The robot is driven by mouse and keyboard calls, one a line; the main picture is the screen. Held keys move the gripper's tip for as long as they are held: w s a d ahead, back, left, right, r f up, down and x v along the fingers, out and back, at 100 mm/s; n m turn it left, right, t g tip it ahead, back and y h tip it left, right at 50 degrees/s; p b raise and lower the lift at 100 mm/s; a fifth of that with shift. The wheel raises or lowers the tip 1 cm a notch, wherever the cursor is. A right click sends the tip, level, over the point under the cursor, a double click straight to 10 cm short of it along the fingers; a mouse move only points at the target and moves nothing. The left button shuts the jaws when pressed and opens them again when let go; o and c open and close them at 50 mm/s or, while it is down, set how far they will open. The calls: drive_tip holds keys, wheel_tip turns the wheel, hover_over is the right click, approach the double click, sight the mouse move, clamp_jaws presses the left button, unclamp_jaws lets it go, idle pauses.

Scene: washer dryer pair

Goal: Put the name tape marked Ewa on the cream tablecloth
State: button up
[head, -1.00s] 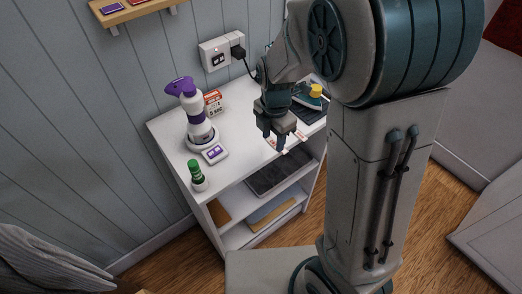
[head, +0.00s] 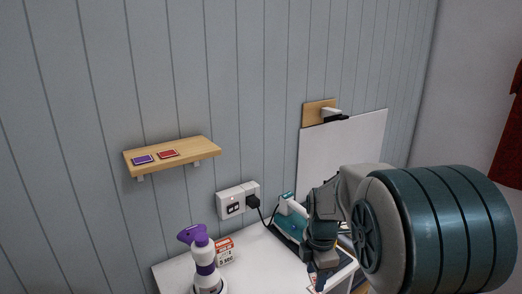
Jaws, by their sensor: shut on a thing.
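My gripper (head: 322,276) is low over the right part of the white unit's top, near the picture's bottom edge. It is shut on a small pale strip, mostly hidden by the fingers; no name on it can be read. A pale strip with reddish marks (head: 314,287) shows beside the fingertips, partly cut off. I cannot tell whether it is the held one. The cream tablecloth is not recognisable in this view.
The white unit top (head: 262,262) bears a purple-and-white spray bottle (head: 204,262), a red-and-white box (head: 224,251) and a teal iron (head: 291,218). A wooden wall shelf (head: 190,149) holds a purple patch (head: 143,160) and a red patch (head: 168,154). A socket (head: 236,201) has a black plug.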

sight(314, 274)
drive_tip(key=m, duration=0.1)
drive_tip(key=w+f+m, duration=0.1)
drive_tip(key=m, duration=0.3)
drive_tip(key=shift+w+f, duration=0.25)
drive_tip(key=shift+f, duration=0.15)
drive_tip(key=m, duration=0.1)
drive_tip(key=f+m, duration=0.1)
drive_tip(key=m, duration=0.1)
drive_tip(key=w+m, duration=0.1)
drive_tip(key=m, duration=0.1)
drive_tip(key=shift+w+d+f, duration=0.1)
drive_tip(key=shift+d+f, duration=0.05)
drive_tip(key=shift+f, duration=0.2)
drive_tip(key=m, duration=0.1)
drive_tip(key=w+f+m, duration=0.1)
drive_tip(key=m, duration=0.3)
drive_tip(key=shift+w+d+f, duration=0.1)
drive_tip(key=shift+w+f, duration=0.05)
drive_tip(key=shift+f, duration=0.2)
drive_tip(key=m, duration=0.1)
drive_tip(key=f+m, duration=0.1)
drive_tip(key=m, duration=0.1)
drive_tip(key=w+m, duration=0.1)
drive_tip(key=m, duration=0.1)
drive_tip(key=shift+d+f, duration=0.15)
drive_tip(key=shift+f, duration=0.15)
drive_tip(key=shift+d, duration=0.15)
